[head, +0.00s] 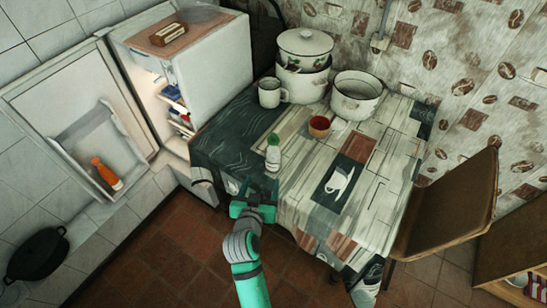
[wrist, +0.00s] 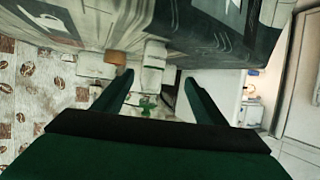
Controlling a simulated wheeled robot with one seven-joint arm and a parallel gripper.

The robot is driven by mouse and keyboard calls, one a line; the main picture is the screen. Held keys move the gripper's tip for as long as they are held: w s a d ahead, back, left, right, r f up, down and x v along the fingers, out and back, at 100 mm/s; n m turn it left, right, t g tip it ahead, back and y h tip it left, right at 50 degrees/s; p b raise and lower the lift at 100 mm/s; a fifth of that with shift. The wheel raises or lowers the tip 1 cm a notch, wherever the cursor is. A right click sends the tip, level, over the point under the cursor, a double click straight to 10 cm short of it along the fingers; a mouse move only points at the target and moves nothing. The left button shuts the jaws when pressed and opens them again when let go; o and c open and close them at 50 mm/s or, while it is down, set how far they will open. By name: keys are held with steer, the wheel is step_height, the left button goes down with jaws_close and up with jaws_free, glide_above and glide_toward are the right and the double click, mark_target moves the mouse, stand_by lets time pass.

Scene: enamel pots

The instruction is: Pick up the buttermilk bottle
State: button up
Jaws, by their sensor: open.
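A white bottle with a green cap (head: 273,154), which looks like the buttermilk bottle, stands upright near the left front edge of the table. My gripper (head: 254,190) is open and empty, in front of the table edge and short of the bottle. In the wrist view, which is upside down, the bottle (wrist: 152,76) appears beyond and between the two open fingers (wrist: 158,88). Its green cap shows low in that picture. Nothing is between the jaws.
A red cup (head: 319,127), a pale mug (head: 269,93), a lidded pot (head: 303,48) and an open pot (head: 357,96) stand behind the bottle on the table (head: 300,190). An open fridge (head: 205,75) is at left, a chair (head: 450,205) at right.

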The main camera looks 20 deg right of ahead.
mark_target(271, 160)
steer(key=shift+m+g+h, duration=0.3)
steer(key=shift+m+h, duration=0.1)
steer(key=shift+m, duration=0.1)
steer(key=shift+w+d+r+x, duration=0.15)
steer(key=shift+r+x, duration=0.25)
steer(key=shift+x, duration=1.65)
steer(key=shift+w+d+r+x, duration=0.15)
steer(key=shift+r+x, duration=0.25)
steer(key=shift+x, duration=1.7)
steer(key=shift+d+r+x, duration=0.2)
steer(key=shift+r+x, duration=0.25)
steer(key=shift+x, duration=1.6)
steer(key=shift+r, duration=0.1)
steer(key=c, duration=1.5)
